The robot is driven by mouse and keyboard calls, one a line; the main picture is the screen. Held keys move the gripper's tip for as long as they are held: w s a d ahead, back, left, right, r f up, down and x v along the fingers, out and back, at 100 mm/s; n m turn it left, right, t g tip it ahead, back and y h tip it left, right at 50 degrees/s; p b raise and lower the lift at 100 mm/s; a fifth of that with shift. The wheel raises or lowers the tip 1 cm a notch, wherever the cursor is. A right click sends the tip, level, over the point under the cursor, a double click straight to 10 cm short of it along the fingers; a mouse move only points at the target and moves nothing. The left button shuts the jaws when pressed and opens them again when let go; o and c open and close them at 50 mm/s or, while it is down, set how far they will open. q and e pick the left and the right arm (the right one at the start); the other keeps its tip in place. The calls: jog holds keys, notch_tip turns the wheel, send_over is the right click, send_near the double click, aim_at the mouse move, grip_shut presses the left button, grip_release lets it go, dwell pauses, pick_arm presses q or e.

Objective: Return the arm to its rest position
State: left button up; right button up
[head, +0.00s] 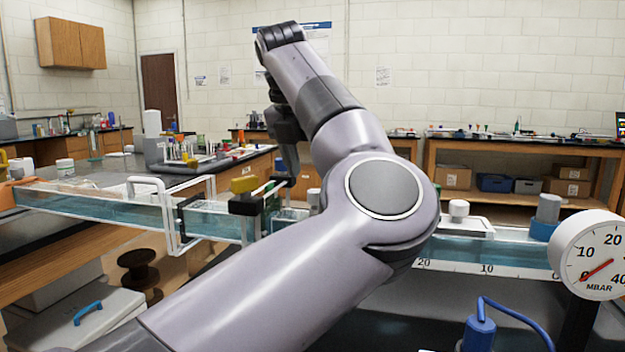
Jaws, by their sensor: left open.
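My left arm (300,235) rises from the bottom left, bends at a large round joint in the middle of the head view and folds back up and away. My left gripper (287,165) hangs dark and pointing down beyond the forearm, partly hidden by it. It is open, and I see nothing held in it. It hangs near a black and yellow clamp block (245,196) on the tank rim; I cannot tell whether they touch. My right gripper is out of view.
A long clear water tank (95,203) crosses the view, partly behind my arm. A pressure gauge (592,255) stands at the right, and a blue cable connector (479,332) is below. A lidded box (75,315) sits at lower left. Benches (520,146) line the back wall.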

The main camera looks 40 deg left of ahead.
pick_arm(q)
jog(key=shift+v, duration=1.15)
